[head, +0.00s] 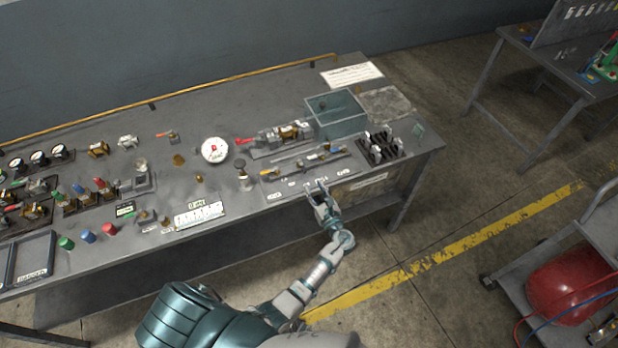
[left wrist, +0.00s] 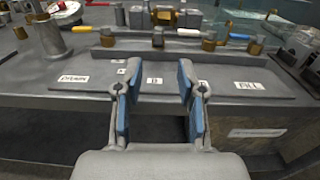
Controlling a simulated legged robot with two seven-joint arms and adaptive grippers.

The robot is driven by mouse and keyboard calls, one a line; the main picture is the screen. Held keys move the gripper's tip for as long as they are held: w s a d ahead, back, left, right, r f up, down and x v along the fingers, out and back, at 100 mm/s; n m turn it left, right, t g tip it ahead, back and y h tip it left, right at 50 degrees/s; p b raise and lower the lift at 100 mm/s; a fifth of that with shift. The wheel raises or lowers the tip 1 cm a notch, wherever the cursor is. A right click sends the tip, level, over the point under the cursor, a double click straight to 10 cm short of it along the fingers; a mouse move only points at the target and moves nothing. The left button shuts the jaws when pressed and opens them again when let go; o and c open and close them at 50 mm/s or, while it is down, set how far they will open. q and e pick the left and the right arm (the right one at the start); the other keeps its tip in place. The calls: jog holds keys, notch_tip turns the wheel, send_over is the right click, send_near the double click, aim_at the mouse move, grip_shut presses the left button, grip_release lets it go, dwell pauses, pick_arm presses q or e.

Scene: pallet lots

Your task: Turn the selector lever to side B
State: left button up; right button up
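My left gripper (head: 316,187) is at the front edge of the bench, before a flat grey plate (head: 284,186) with white labels. In the left wrist view the gripper (left wrist: 153,72) is open and empty, its blue-padded fingers apart on either side of the B label (left wrist: 155,81). An A label (left wrist: 121,71) is to its left, a drain label (left wrist: 73,79) farther left and a fill label (left wrist: 249,86) to the right. Behind the plate runs a pipe with brass fittings (left wrist: 208,41), a yellow handle (left wrist: 78,29) and a blue handle (left wrist: 240,36). I cannot tell which part is the selector lever. My right gripper is not in view.
A clear tank (head: 336,122) and a black rack (head: 380,148) stand on the right of the bench. A round white gauge (head: 214,150) and a knobbed post (head: 243,178) are to the left. A cart with a red tank (head: 572,285) stands at right.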

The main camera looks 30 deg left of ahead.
pick_arm(q)
jog(key=shift+v, duration=2.35)
